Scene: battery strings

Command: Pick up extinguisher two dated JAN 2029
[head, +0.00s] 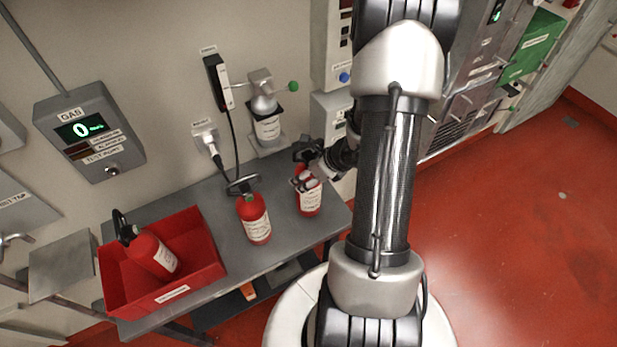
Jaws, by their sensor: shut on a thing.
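Three red extinguishers with white labels show in the head view; the label print is too small to read. One extinguisher (310,199) stands upright at the right end of the grey bench, and my gripper (306,181) is shut on its upper part. My gripper hides part of its top. I cannot tell whether its base touches the bench. A second extinguisher (254,219) stands upright to the left of it, apart from my gripper. A third extinguisher (153,254) leans tilted inside a red bin at the left.
The red bin (205,243) sits on the left part of the grey bench (287,250). A gas meter box (88,131), a corded handset (217,82) and a dispenser (266,127) are on the wall behind. Open red floor (520,230) lies to the right.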

